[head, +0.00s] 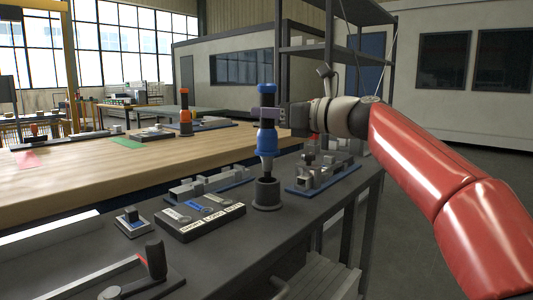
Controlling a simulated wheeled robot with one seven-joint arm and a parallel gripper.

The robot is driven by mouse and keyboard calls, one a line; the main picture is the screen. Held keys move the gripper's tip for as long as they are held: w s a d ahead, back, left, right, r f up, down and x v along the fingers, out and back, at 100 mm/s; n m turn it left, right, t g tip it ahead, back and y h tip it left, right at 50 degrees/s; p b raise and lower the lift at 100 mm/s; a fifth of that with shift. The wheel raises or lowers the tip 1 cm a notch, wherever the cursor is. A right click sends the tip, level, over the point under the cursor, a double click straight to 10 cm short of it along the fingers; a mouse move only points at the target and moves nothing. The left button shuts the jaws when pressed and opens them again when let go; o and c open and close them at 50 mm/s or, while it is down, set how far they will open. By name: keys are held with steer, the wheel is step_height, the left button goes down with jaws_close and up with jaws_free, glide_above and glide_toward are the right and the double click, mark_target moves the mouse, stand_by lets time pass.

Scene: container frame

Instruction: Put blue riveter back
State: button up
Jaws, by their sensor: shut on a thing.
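The blue riveter (267,141) is upright in the head view, with a blue body, a black top part and a narrow dark nose at the bottom. My gripper (267,114) reaches in from the right and is shut on the riveter's upper part. Below it stands a dark cylindrical holder (267,194) on the dark bench. The riveter's nose lines up with the holder's top in this view. I cannot tell whether the nose is inside the holder or just above it.
A box with labelled sections (201,216) stands left of the holder. Metal fixtures on blue bases stand behind it (208,184) and to its right (322,172). An orange riveter (186,118) stands on the wooden table (90,176). A black lever (155,261) rises at front left.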

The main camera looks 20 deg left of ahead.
mark_target(276, 141)
steer(key=shift+s+f+b, duration=0.1)
steer(key=shift+f+b, duration=2.55)
steer(key=shift+b, duration=0.15)
steer(key=shift+f, duration=0.35)
steer(key=o, duration=0.5)
steer(key=shift+f, duration=0.15)
steer(key=shift+c, duration=0.2)
steer(key=o, duration=0.4)
steer(key=shift+o, duration=0.2)
